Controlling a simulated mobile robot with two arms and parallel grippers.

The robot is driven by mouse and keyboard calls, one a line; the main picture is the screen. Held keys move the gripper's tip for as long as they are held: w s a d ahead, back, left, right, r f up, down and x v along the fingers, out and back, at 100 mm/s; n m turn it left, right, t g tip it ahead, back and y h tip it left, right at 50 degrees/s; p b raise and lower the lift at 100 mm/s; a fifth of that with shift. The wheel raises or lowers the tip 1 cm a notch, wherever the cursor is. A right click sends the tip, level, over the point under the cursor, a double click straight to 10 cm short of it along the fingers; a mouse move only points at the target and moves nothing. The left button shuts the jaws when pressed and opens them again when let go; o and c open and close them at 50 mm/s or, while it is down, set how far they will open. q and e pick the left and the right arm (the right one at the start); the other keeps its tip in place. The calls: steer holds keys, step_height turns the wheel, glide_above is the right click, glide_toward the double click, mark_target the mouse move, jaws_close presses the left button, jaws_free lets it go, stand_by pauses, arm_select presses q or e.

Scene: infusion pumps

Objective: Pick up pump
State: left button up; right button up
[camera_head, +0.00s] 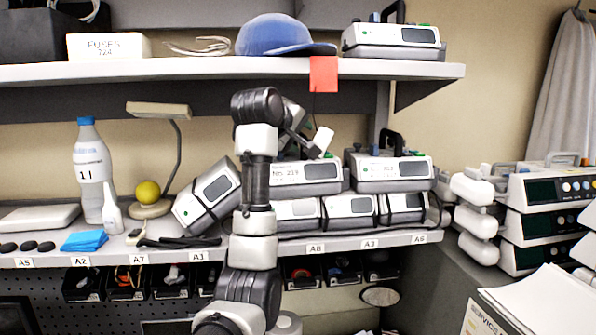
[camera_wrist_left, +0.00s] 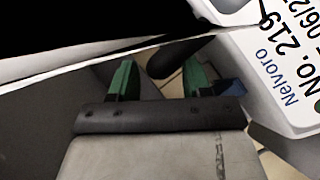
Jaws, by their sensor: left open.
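Several grey and white pumps sit on the middle shelf. The pump labelled "No. 219" (camera_head: 305,174) lies on top of a lower row of pumps, and its label side also shows close at the right of the left wrist view (camera_wrist_left: 285,65). Another pump (camera_head: 391,172) with a black handle sits to its right. A tilted pump (camera_head: 208,195) leans at the left of the stack. My left gripper (camera_head: 312,142) is just above the No. 219 pump, partly hidden by my arm. Its green-tipped fingers (camera_wrist_left: 157,80) are apart with no pump between them.
The upper shelf (camera_head: 200,69) overhangs the stack and holds a blue cap (camera_head: 280,36) and another pump (camera_head: 395,42). A bottle (camera_head: 93,175) and lamp (camera_head: 160,111) stand at the left. More devices (camera_head: 545,220) are stacked at the right.

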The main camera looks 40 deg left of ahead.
arm_select(q)
steer(key=shift+c, duration=0.5)
jaws_close()
stand_by(0.5)
steer(key=shift+s+r, duration=0.1)
steer(key=shift+r, duration=0.05)
